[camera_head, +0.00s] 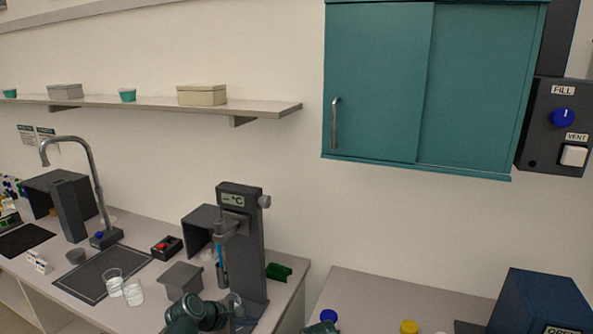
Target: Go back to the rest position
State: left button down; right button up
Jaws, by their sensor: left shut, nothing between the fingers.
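My left arm comes in at the bottom edge, its rounded dark teal link in front of the bench instrument. My left gripper (238,314) is low in the picture, beside the foot of that instrument. It is shut and empty; its fingertips are small and hard to make out. A bit of a teal link shows at the bottom middle, but my right gripper is out of view.
The instrument (242,215) with a °C display stands close to my left arm. Glass beakers (113,282), a grey block (180,279) and a sink tap (91,170) are to the left. A teal cabinet (375,85) hangs above. A dark blue box (540,302) stands right.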

pick_arm(q)
jog(key=s+d+f+m+g+y+b, duration=0.2)
jog(key=s+f+m, duration=0.4)
jog(key=s+m, duration=0.3)
jog(key=s+d+f+m+g+y+b, duration=0.3)
jog(key=s+d+f+m+g+y, duration=0.2)
jog(key=m, duration=0.8)
jog(key=s+f, duration=0.2)
jog(key=s, duration=0.2)
jog(key=shift+d+f+y, duration=0.15)
jog(key=shift+d+y, duration=0.15)
jog(key=shift+d, duration=0.05)
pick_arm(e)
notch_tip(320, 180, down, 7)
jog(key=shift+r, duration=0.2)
